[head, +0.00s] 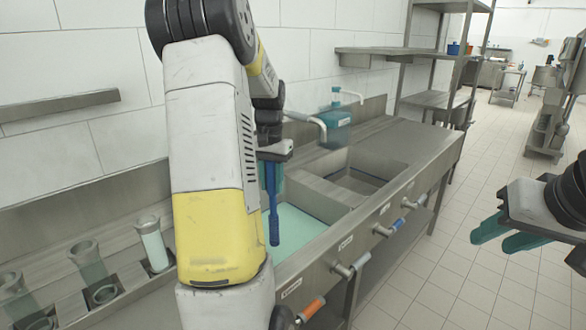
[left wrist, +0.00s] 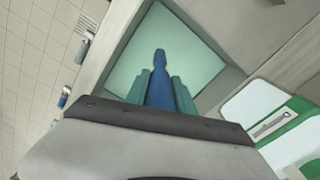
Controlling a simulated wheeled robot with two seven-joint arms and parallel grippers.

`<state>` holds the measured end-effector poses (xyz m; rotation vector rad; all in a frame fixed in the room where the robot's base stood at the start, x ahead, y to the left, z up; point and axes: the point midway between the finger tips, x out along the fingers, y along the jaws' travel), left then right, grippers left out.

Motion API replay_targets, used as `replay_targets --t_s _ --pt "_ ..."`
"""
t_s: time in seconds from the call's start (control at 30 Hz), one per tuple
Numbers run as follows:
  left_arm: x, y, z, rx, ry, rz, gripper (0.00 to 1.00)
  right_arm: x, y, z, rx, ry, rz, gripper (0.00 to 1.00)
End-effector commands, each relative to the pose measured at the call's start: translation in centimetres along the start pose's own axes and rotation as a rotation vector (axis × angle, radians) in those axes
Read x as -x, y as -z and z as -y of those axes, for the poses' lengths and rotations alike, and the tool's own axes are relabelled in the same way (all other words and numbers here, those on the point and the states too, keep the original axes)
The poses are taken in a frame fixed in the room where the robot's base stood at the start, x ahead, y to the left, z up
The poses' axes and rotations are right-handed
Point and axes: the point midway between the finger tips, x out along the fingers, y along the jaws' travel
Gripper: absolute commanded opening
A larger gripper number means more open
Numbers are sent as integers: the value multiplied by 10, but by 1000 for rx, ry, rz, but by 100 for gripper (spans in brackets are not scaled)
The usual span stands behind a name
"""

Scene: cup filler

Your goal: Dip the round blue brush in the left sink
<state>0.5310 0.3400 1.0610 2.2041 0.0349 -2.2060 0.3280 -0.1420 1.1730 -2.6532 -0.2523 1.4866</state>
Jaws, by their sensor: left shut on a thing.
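The blue brush (head: 272,205) hangs upright, tip down, from my left gripper (head: 271,170). The left wrist view shows the brush (left wrist: 160,80) between the teal fingers of my left gripper (left wrist: 161,90), which are shut on it. Below it is the left sink (head: 292,222), filled with pale green liquid that also shows in the left wrist view (left wrist: 190,50). The brush is over this sink; I cannot tell whether its tip touches the liquid. My left arm hides part of the sink. My right gripper (head: 507,235) is open and empty at the right, away from the counter.
A second sink (head: 365,180) looks empty beside the left one. A teal container (head: 335,127) stands behind the sinks. Several glass cups (head: 88,262) stand in a rack at the left. Handles (head: 352,264) stick out from the counter front.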

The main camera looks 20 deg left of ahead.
Motion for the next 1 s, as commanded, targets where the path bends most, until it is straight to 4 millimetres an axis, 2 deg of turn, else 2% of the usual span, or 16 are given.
replay_targets --t_s 0.6,0.8,1.0 --pt "-84 0 0 0 0 1 0 0 0 0 0 0 0 36" --pt "-99 0 0 1 0 0 0 0 0 0 0 0 0 36" --pt "-103 0 1 1 1 -2 0 0 0 0 0 0 0 36"
